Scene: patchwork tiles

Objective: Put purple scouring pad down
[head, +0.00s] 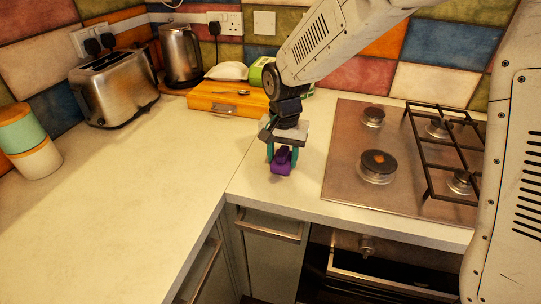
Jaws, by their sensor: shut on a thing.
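The purple scouring pad (281,167) is small and dark purple. My gripper (281,154) points down in the head view and is shut on the pad between its teal fingers. The pad is over the pale worktop (245,190), just left of the hob and near the front edge. I cannot tell whether the pad touches the worktop or is a little above it. The fingers hide part of the pad.
The gas hob (341,150) is close on the right, with a black pan grate (425,155). A wooden box (225,98), kettle (181,55) and toaster (116,88) stand behind and left. Canisters (28,140) stand far left. The left worktop is clear.

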